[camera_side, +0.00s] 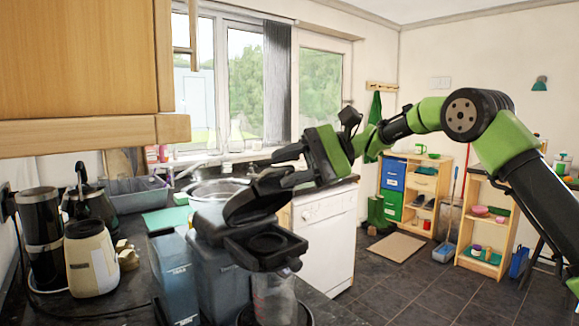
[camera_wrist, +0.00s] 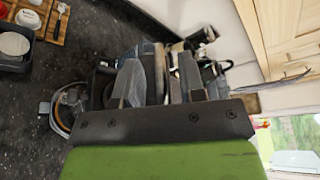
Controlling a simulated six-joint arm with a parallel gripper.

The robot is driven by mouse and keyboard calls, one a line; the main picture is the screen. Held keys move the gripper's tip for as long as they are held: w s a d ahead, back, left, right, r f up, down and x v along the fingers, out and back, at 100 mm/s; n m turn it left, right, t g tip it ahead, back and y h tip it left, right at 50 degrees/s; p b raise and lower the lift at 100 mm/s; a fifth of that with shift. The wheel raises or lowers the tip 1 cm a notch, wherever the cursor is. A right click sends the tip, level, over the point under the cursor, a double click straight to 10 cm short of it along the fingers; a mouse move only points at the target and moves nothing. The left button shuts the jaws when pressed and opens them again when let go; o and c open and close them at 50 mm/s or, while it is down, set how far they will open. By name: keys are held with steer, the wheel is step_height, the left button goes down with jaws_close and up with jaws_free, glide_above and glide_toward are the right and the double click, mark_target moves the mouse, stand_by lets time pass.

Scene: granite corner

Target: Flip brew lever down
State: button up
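A dark coffee machine (camera_side: 216,275) stands on the worktop in the side view. A clear cup (camera_side: 273,297) is under the head. My gripper (camera_side: 274,168) is just above and behind the raised lever, its fingers apart and nothing seen held. Whether a finger touches the lever I cannot tell. In the wrist view the gripper (camera_wrist: 159,72) has its two fingers spread, with dark machine parts (camera_wrist: 155,60) showing between and beyond them; the lever is not clearly distinguishable there.
A sink (camera_side: 218,188) and a grey basin (camera_side: 136,195) lie behind. A wall cupboard (camera_side: 80,70) hangs at upper left.

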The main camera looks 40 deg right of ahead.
jaws_close()
steer(key=shift+s, duration=0.1)
steer(key=s+f+n+t+y, duration=0.1)
steer(key=s+f+n, duration=0.2)
steer(key=f, duration=0.3)
steer(key=s+f+n+t+y, duration=0.1)
steer(key=s+f+n, duration=0.2)
steer(key=f+n, duration=0.2)
steer(key=shift+f+y, duration=0.4)
steer(key=shift+f, duration=0.7)
jaws_free()
steer(key=shift+f, duration=0.1)
